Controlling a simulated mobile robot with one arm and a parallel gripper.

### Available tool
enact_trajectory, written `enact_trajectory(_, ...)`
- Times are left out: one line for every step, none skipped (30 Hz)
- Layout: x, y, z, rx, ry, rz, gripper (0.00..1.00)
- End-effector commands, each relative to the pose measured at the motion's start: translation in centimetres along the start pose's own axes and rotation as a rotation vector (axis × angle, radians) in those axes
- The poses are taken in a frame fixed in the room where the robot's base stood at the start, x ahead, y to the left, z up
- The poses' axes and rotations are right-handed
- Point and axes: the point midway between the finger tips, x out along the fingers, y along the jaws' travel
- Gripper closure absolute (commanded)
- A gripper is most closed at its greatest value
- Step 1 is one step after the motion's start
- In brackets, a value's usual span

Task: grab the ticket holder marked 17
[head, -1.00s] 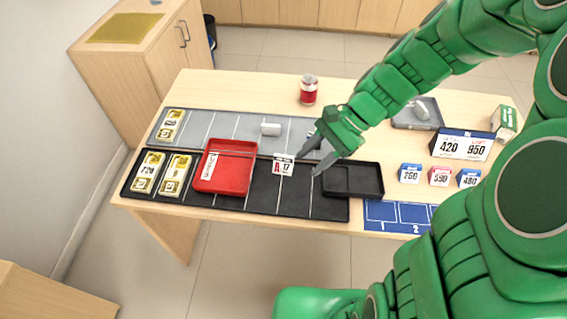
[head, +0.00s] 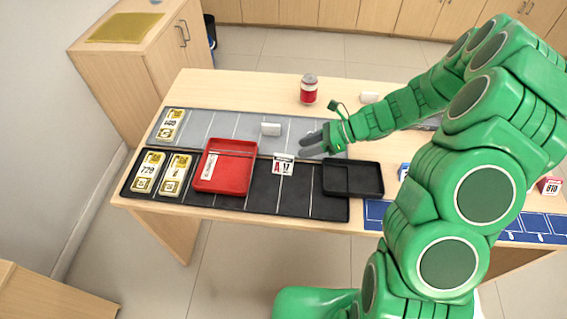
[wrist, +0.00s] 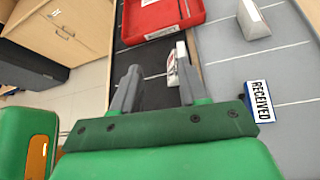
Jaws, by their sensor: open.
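The ticket holder marked A 17 (head: 283,164) is a small white tent-shaped card with red and black print. It stands on the black mat (head: 262,195), just right of the red tray. My gripper (head: 303,146) is open and empty, close to the right of the holder and slightly behind it in the head view. In the wrist view the holder (wrist: 172,76) shows side-on between the fingers, much nearer the right finger, which partly covers it. I cannot tell whether that finger touches it.
The red tray (head: 223,187) is left of the holder, and a black tray (head: 370,178) is right. A blank white block (head: 270,129) stands on the grey mat (head: 222,124). A RECEIVED sign (wrist: 260,102) lies near my gripper. A red can (head: 309,90) stands behind.

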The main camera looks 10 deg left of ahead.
Motion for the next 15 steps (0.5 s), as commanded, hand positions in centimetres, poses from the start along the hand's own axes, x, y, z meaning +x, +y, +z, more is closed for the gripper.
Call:
enact_trajectory(0.3, -0.6, -1.0, 0.043, -0.012, -0.009, 0.57)
enact_trajectory(0.4, -0.9, -1.4, 0.065, -0.017, -0.015, 0.57)
enact_trajectory(0.6, -1.4, -1.8, 0.090, -0.025, -0.024, 0.57)
enact_trajectory(0.6, -1.6, -2.1, 0.107, -0.030, -0.030, 0.57)
enact_trajectory(0.7, -1.9, -2.4, 0.123, -0.035, -0.034, 0.57)
enact_trajectory(0.8, -2.1, -2.8, 0.141, -0.039, -0.039, 0.57)
enact_trajectory(0.9, -2.3, -3.0, 0.152, -0.042, -0.042, 0.57)
enact_trajectory(0.9, -2.4, -3.2, 0.161, -0.045, -0.045, 0.57)
enact_trajectory(1.0, -2.6, -3.3, 0.171, -0.047, -0.048, 0.57)
enact_trajectory(1.0, -2.7, -3.4, 0.176, -0.048, -0.050, 0.57)
enact_trajectory(1.1, -2.7, -3.5, 0.179, -0.049, -0.051, 0.57)
enact_trajectory(1.2, -2.8, -3.5, 0.181, -0.050, -0.051, 0.57)
enact_trajectory(1.4, -2.8, -3.5, 0.182, -0.050, -0.051, 0.57)
enact_trajectory(1.5, -2.8, -3.5, 0.182, -0.050, -0.051, 0.57)
enact_trajectory(1.8, -2.8, -3.5, 0.181, -0.050, -0.051, 0.57)
